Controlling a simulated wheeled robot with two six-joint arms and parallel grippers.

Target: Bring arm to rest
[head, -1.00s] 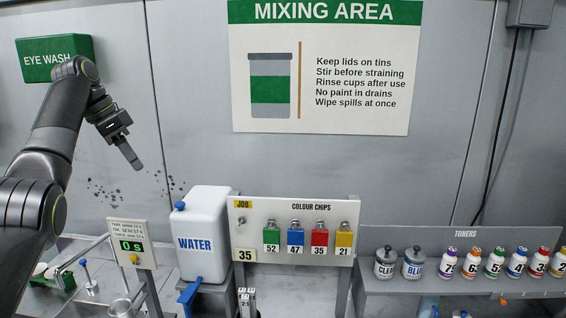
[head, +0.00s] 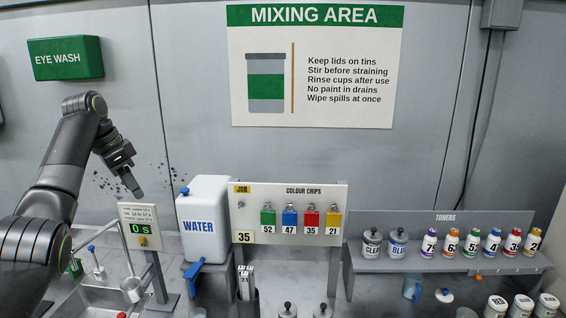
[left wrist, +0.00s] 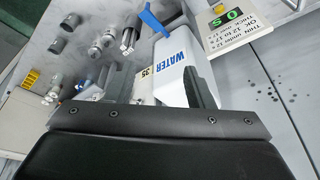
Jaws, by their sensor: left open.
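My left arm comes in from the left in the head view, bent at a raised elbow. My left gripper (head: 131,177) hangs in the air in front of the grey wall, above the timer display (head: 139,227) and left of the white water container (head: 203,217). It is open and nothing shows held in it. In the left wrist view, the gripper's dark fingers (left wrist: 155,88) stand apart, with the water container (left wrist: 173,66) seen beyond them. My right arm and gripper are not in view.
A colour chip board (head: 290,215) stands right of the water container. A toner shelf (head: 440,262) with several bottles is at the right. A sink (head: 105,296) lies below the timer. An eye wash box (head: 68,58) hangs on the wall. Air before the wall is free.

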